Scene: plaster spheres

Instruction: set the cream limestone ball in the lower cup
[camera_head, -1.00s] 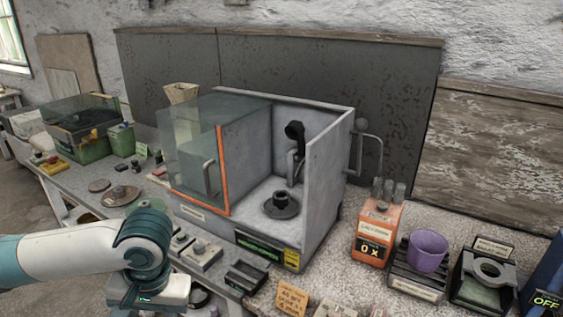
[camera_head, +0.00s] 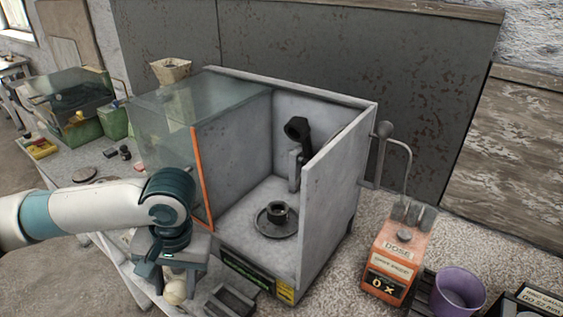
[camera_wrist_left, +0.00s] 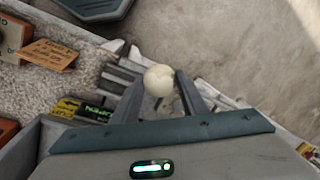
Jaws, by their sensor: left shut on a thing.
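The cream ball (camera_head: 175,292) is pale and round, held between the fingertips of my left gripper (camera_head: 176,283), below the wrist. In the left wrist view the ball (camera_wrist_left: 159,80) sits between the two grey fingers (camera_wrist_left: 160,77), with a clear view of its top. The lower cup (camera_head: 277,210) is a small dark cup on a round dark dish, on the floor of the grey open-topped case. A second dark cup (camera_head: 297,128) is higher up, on a post behind it. My gripper is outside the case, in front and to the left. My right gripper is not in view.
The case (camera_head: 330,190) has tall grey walls, and a glass panel with an orange edge (camera_head: 202,180) stands beside my left wrist. An orange dose box (camera_head: 395,255) and a purple cup (camera_head: 457,290) stand to the right. The front of the case is open.

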